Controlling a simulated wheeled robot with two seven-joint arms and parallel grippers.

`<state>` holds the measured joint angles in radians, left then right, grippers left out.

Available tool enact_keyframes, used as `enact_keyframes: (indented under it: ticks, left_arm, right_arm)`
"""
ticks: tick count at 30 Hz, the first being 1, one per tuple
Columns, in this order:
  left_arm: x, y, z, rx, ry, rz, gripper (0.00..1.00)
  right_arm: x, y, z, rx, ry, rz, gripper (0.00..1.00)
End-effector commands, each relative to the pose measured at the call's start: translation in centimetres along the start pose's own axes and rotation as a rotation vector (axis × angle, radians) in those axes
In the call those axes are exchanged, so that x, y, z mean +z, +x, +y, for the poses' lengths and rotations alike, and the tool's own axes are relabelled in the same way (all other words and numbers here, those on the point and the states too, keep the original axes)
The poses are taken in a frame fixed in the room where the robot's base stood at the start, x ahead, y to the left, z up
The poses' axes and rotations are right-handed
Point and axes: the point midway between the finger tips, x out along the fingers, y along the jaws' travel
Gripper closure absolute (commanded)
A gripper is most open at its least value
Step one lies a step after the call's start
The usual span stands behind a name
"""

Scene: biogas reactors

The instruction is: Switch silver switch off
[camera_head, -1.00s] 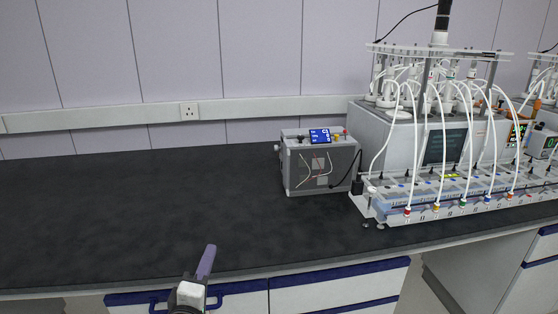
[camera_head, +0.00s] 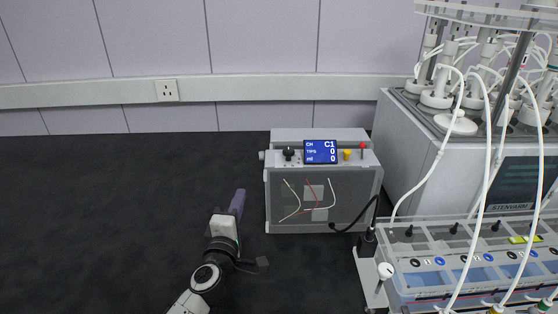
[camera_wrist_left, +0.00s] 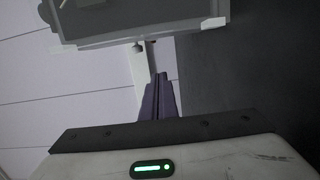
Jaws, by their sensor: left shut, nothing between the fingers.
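A grey control box (camera_head: 323,200) with a small lit blue display (camera_head: 320,152) stands on the black bench. Its top has a black knob (camera_head: 289,154), a yellow button (camera_head: 347,155) and a small red-tipped part (camera_head: 362,150). A small light-grey piece (camera_head: 262,155) sticks out of its left side; I cannot tell for sure whether this is the silver switch. My left gripper (camera_head: 238,201) is shut and empty, just left of the box and apart from it. In the left wrist view the purple fingers (camera_wrist_left: 159,96) are together, with the box (camera_wrist_left: 140,25) beyond them. My right gripper is out of view.
A large reactor unit (camera_head: 425,155) with white tubes and a clear-topped tray (camera_head: 450,262) stands right of the box. A black cable (camera_head: 358,222) runs from the box toward it. The bench left of my arm is clear. A wall socket (camera_head: 166,90) is behind.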

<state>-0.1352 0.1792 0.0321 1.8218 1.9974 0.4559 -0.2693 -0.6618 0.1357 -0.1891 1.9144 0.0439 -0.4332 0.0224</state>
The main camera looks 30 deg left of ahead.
Motion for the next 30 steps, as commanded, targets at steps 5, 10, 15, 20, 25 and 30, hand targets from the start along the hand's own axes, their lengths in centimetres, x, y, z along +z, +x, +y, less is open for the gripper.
enact_keyframes:
  ticks: [5,10,15,20,25,30]
  left_arm:
    - [0.0,0.0,0.0,0.000,0.001,0.000,1.00]
    - [0.0,0.0,0.0,0.000,0.000,0.000,1.00]
    - [0.0,1.0,0.0,0.002,0.001,0.000,1.00]
    - [0.0,3.7,0.0,0.003,0.001,0.000,1.00]
    - [0.0,7.5,0.0,0.003,0.000,0.001,1.00]
    - [0.6,10.4,-0.1,0.001,-0.004,-0.002,1.00]
  right_arm:
    - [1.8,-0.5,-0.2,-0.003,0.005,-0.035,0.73]
    - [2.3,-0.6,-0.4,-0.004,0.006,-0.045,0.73]
    - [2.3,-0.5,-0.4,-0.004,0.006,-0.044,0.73]
    - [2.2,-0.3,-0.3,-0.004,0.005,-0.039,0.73]
    - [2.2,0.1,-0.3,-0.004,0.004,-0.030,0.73]
    - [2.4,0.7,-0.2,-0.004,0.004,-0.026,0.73]
